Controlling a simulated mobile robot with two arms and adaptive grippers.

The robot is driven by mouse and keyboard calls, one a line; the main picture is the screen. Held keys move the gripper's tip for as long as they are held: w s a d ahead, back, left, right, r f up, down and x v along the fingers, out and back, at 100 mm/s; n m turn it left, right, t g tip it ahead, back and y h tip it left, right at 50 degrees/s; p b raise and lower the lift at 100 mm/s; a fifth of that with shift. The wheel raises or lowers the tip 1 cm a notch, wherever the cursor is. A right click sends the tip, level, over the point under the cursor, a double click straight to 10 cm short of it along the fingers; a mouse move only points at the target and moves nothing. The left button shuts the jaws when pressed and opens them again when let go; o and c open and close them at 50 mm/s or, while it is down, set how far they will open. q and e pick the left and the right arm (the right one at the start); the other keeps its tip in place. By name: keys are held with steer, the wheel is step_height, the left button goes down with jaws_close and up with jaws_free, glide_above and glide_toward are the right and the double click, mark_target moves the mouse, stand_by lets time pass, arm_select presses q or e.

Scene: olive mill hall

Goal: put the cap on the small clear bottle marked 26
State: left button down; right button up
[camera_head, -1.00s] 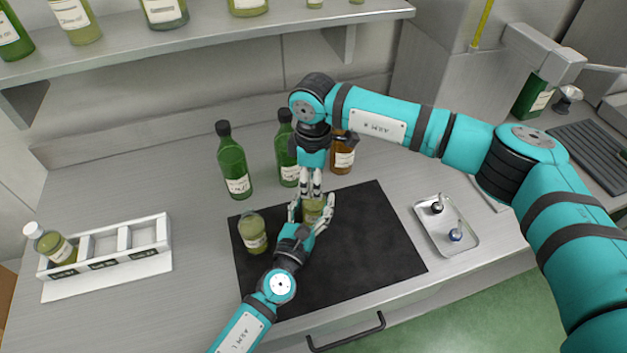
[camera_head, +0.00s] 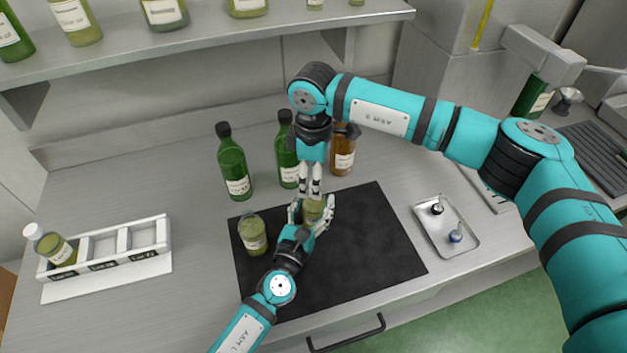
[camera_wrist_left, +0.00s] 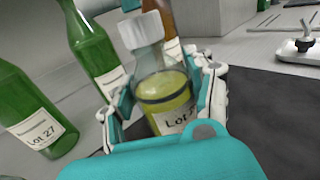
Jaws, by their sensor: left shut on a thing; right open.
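My left gripper (camera_head: 311,212) is shut around a small clear bottle (camera_head: 313,210) with yellow-green oil, over the black mat. In the left wrist view this bottle (camera_wrist_left: 165,95) stands between the fingers. Its label reads "Lot 2" and a finger hides the last digit. A white cap (camera_wrist_left: 140,30) sits on its neck; I cannot tell how tightly. My right gripper (camera_head: 311,192) points down just above this bottle, open. A second small clear bottle (camera_head: 253,235) stands on the left part of the mat, with no cap visible; its label is too small to read.
Green bottles (camera_head: 234,165) and an amber bottle (camera_head: 342,155) stand behind the black mat (camera_head: 370,240). A metal tray (camera_head: 425,225) with small stoppers lies right. A white rack (camera_head: 165,235) at left holds a white-capped bottle (camera_head: 52,246). A shelf (camera_head: 250,35) with bottles runs above.

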step_height(320, 180, up, 2)
steer(key=shift+r, duration=0.2)
steer(key=shift+c, duration=0.4)
